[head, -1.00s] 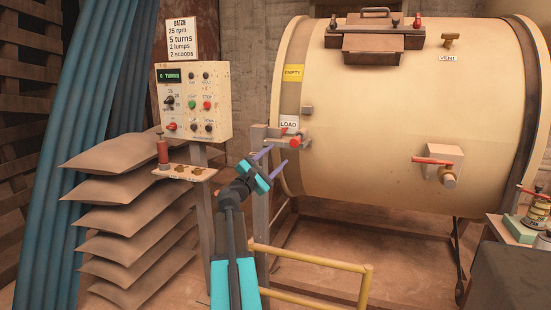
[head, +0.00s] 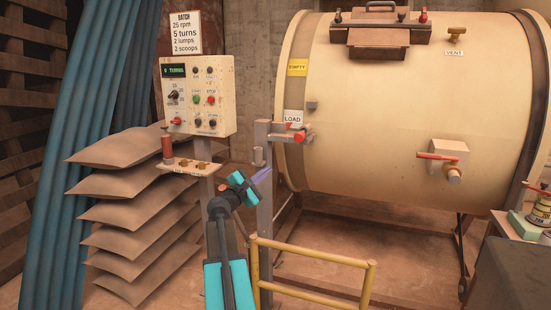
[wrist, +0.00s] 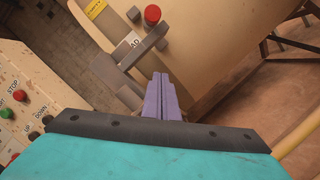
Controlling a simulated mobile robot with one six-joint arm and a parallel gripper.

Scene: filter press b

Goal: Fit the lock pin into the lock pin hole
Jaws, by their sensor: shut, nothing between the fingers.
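A red-ended pin (head: 299,137), which looks like the lock pin, sits at the grey bracket (head: 272,137) under the LOAD label, beside the drum. Its round red end (wrist: 152,14) shows at the top of the wrist view. The lock pin hole cannot be made out, and how deep the pin sits cannot be told. My gripper (head: 264,175) is below and to the left of the pin, apart from it. Its purple fingers (wrist: 161,97) are closed together and empty in the wrist view.
The cream drum (head: 400,110) stands behind the bracket. A control box (head: 200,97) and a small shelf with a red-handled piece (head: 167,147) are at the left. Stacked sacks (head: 125,210) lie below. A yellow rail (head: 312,256) crosses in front.

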